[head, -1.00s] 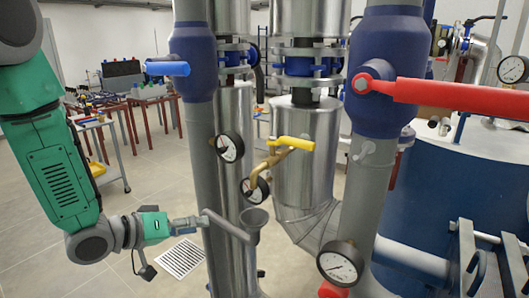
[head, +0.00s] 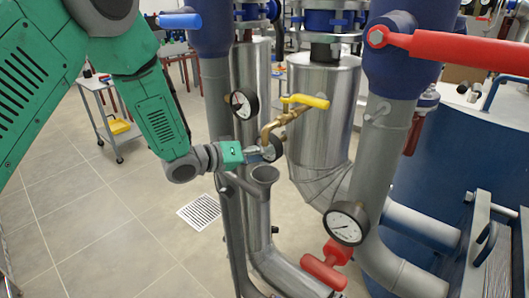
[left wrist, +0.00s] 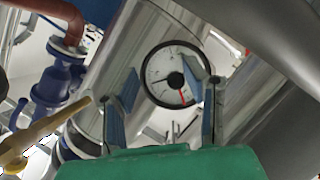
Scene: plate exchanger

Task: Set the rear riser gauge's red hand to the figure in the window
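A round white dial gauge (left wrist: 172,76) with a black rim sits ahead of my left gripper in the left wrist view. It has a dark hand toward the left and a red hand (left wrist: 183,96) pointing down. In the head view this gauge (head: 273,148) shows under the brass valve, partly hidden by my left gripper (head: 263,152). The gripper's two blue-padded fingers (left wrist: 163,78) are apart with nothing between them, one each side of the dial. Whether they touch it I cannot tell. I cannot read any figure window. My right gripper is not in view.
A yellow-handled brass valve (head: 290,112) stands just above. Another gauge (head: 242,104) is on the left pipe and a larger one (head: 346,223) on the front pipe. A grey funnel (head: 264,175) is close below the gripper. Red handles (head: 327,265) stick out at right.

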